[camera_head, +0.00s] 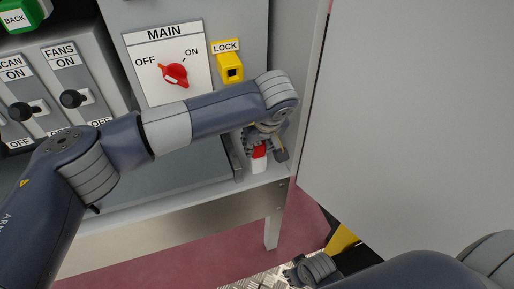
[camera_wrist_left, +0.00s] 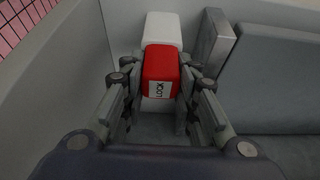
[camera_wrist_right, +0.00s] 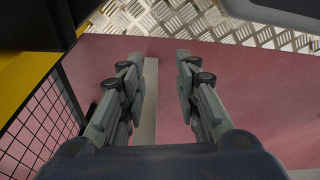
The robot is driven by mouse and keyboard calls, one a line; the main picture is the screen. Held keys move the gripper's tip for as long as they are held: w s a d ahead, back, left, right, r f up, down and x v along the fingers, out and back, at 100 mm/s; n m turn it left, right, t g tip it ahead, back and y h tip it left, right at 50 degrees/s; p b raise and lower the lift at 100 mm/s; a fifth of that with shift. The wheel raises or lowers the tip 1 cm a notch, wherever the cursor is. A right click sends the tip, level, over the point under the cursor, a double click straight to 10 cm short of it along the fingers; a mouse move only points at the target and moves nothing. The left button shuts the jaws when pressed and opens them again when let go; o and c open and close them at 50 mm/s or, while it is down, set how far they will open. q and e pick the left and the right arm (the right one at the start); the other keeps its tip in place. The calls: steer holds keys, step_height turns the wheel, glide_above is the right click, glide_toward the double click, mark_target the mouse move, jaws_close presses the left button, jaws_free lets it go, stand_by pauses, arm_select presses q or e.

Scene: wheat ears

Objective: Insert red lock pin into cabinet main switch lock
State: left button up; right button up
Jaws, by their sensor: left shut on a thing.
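The red lock pin (camera_head: 260,150) is in my left gripper (camera_head: 263,152) at the cabinet's lower right corner. The yellow lock (camera_head: 230,67) with a dark square opening is on the panel, up and left of the gripper. The red main switch (camera_head: 175,75) is beside it, on the MAIN plate. My right gripper (camera_wrist_right: 158,85) is open and empty, low at the right.
The shelf edge (camera_head: 180,200) runs below the panel. A large grey door (camera_head: 410,110) stands open at the right.

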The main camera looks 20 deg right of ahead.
steer(key=shift+s, duration=0.1)
